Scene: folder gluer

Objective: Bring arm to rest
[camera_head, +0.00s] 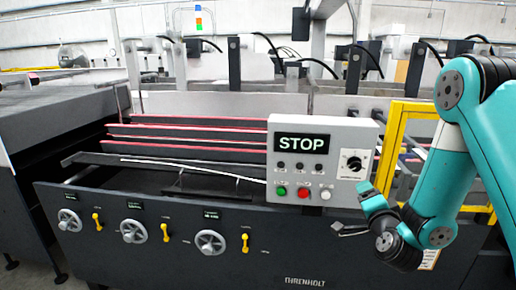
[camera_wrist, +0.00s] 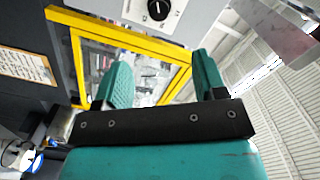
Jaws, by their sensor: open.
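My teal arm comes in at the right of the head view, with its wrist bent down in front of the machine. My gripper (camera_head: 352,212) is just below the right part of the control box (camera_head: 255,155) and left of the yellow frame. In the wrist view my gripper (camera_wrist: 158,85) shows two teal fingers standing wide apart with nothing between them. Behind the fingers is the yellow-framed guard (camera_wrist: 120,35). The control box's black rotary knob (camera_wrist: 158,9) shows at the top.
The folder gluer's dark front panel (camera_head: 130,265) carries several handwheels (camera_head: 133,231) and yellow levers (camera_head: 165,232). The box has a STOP display (camera_head: 302,143), a green button (camera_head: 282,191) and a red button (camera_head: 303,191). A yellow guard frame (camera_head: 391,145) stands close behind my arm.

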